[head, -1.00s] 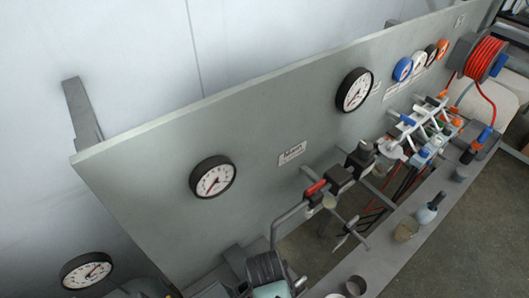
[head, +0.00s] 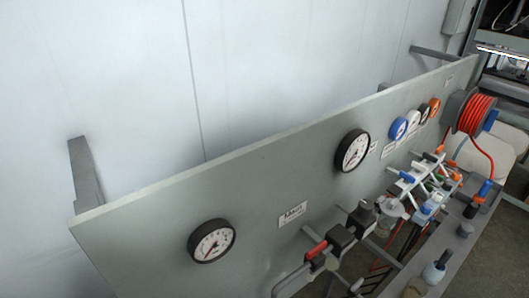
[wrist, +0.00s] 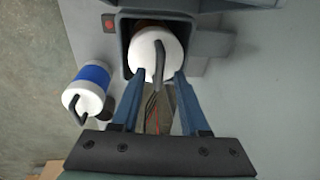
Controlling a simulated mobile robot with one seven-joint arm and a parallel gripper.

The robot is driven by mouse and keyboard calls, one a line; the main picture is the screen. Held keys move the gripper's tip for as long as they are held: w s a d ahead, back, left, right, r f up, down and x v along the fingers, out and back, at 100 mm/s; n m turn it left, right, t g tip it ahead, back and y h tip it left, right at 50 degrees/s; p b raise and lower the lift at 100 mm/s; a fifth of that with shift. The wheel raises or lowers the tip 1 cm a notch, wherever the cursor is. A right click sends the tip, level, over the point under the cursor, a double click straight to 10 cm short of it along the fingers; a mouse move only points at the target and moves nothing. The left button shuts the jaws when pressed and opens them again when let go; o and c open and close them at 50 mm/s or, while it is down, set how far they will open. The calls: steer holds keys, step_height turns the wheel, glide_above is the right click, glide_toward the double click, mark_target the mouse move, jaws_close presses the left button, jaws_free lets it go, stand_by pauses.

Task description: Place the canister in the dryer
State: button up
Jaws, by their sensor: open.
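In the wrist view, a canister with a round white lid (wrist: 146,60) and a dark loop handle sits in the square dark opening of a grey-blue housing (wrist: 125,45), which looks like the dryer. My gripper (wrist: 157,80) is open, with its two blue fingers at the near edge of that lid, one on each side of the handle. I cannot tell whether they touch it. A second canister (wrist: 90,82), with a white lid, blue band and dark handle, stands to the left, apart from the fingers. My gripper is not visible in the head view.
A red button (wrist: 109,24) is on the housing. In the head view, a grey panel (head: 262,190) carries black-rimmed gauges (head: 212,241), valves with a red handle (head: 317,249) and a red hose reel (head: 478,113). A narrow ledge with small vessels (head: 434,273) runs along it.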

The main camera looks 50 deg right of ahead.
step_height(320, 180, up, 11)
steer(key=s+a, duration=0.1)
steer(key=shift+a+f, duration=0.15)
stand_by(0.6)
